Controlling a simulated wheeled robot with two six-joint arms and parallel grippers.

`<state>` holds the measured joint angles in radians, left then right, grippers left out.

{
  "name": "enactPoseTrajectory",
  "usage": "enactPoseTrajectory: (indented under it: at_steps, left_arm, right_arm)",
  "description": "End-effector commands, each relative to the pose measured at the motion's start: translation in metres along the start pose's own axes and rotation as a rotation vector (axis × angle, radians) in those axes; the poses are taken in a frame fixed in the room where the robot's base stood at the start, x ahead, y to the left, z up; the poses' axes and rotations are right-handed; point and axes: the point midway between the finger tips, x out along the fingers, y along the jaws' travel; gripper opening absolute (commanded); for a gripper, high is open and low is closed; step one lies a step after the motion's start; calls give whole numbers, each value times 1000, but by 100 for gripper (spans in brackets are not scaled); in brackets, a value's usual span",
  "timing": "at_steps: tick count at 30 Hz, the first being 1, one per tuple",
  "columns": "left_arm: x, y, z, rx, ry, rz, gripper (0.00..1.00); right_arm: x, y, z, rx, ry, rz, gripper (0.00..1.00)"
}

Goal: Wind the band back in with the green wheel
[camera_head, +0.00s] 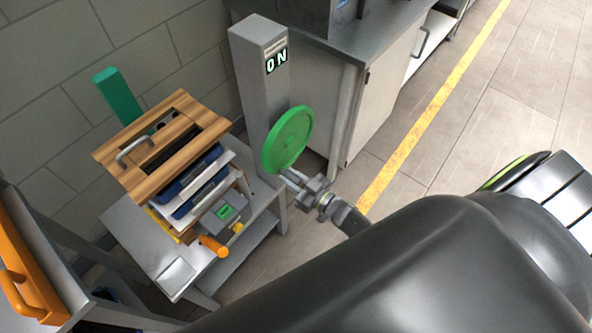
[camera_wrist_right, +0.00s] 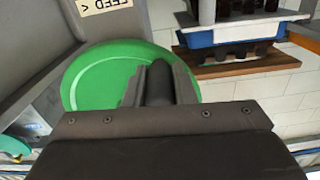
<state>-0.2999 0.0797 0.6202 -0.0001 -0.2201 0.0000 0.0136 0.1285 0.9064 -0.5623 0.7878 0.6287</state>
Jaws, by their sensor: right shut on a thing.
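The green wheel (camera_head: 288,139) is mounted on the side of a grey post (camera_head: 262,85) whose display reads "ON". My right gripper (camera_head: 289,179) is at the wheel's lower edge. In the right wrist view the green wheel (camera_wrist_right: 105,80) fills the area behind the fingers. There my right gripper (camera_wrist_right: 160,88) is shut on the wheel's dark handle (camera_wrist_right: 160,75), which stands between the two fingers. I cannot make out the band in either view. My left gripper is not in view.
A small grey table (camera_head: 130,225) left of the post carries a wooden-topped stack (camera_head: 135,170) with blue trays and an orange-handled device (camera_head: 213,245). A grey cabinet (camera_head: 375,100) stands close behind the wheel. An orange case (camera_head: 30,265) is at far left.

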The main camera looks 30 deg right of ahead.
Motion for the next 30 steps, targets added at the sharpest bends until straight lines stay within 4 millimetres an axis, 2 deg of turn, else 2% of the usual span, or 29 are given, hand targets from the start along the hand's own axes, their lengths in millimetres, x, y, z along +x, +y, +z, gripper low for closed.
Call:
enactPoseTrajectory:
  at_steps: [4,10,29,30]
  left_arm:
    - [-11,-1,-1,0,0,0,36]
    - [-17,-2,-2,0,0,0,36]
    - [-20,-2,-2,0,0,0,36]
    - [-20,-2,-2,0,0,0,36]
  right_arm:
    - [-2,-8,-5,85,-6,1,0]
    - [-2,-14,-9,77,-5,1,0]
    - [0,-16,-12,72,0,-1,0]
    - [0,-16,-12,72,0,-1,29]
